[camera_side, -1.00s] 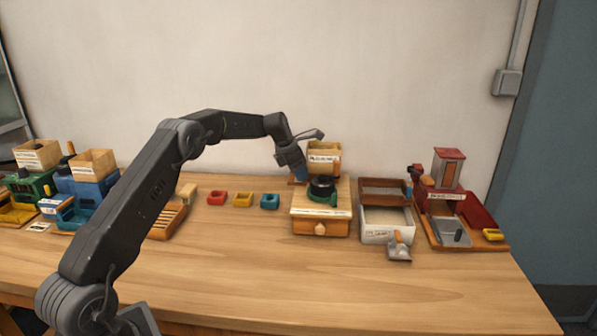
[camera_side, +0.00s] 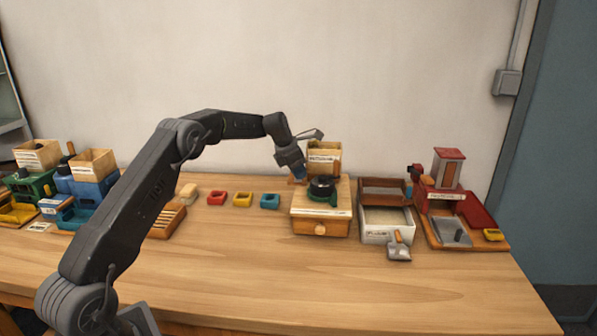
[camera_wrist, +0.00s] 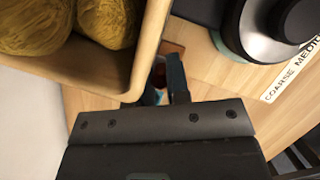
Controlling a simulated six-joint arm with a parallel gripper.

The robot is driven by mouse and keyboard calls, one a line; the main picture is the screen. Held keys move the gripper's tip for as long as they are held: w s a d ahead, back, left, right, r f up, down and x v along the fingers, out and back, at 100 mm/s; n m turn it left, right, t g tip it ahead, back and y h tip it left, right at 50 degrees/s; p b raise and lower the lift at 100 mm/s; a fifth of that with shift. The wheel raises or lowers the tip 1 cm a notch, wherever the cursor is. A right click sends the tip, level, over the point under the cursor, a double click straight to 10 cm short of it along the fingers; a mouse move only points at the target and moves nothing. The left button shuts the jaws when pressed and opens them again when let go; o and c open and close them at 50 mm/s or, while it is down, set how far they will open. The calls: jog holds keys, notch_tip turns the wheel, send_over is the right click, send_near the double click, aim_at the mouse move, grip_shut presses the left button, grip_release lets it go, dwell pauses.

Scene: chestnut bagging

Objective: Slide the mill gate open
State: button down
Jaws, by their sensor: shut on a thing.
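The mill is a light wooden box (camera_side: 308,209) with a labelled wooden hopper (camera_side: 324,156) at its back and a dark green and black round part on top. That round part (camera_side: 322,188) shows at the top right in the wrist view (camera_wrist: 265,30), beside a label reading "COARSE MEDIUM". My gripper (camera_side: 299,174) is low at the mill's left rear, beside the hopper. In the wrist view my gripper (camera_wrist: 165,88) is shut around a small part by the hopper wall (camera_wrist: 145,50). This part looks like the gate's handle, but it is mostly hidden between the fingers.
Chestnut-like yellowish lumps (camera_wrist: 50,20) lie in the hopper. Small red (camera_side: 217,198), yellow (camera_side: 243,199) and blue (camera_side: 270,201) cups stand left of the mill. A white bin (camera_side: 376,236) stands close on its right, with a metal scoop (camera_side: 399,252) in front. The front table is clear.

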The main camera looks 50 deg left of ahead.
jog(key=shift+s+a, duration=1)
jog(key=shift+a, duration=0.05)
jog(key=c, duration=1.1)
grip_release()
jog(key=v, duration=1.4)
jog(key=shift+f, duration=0.15)
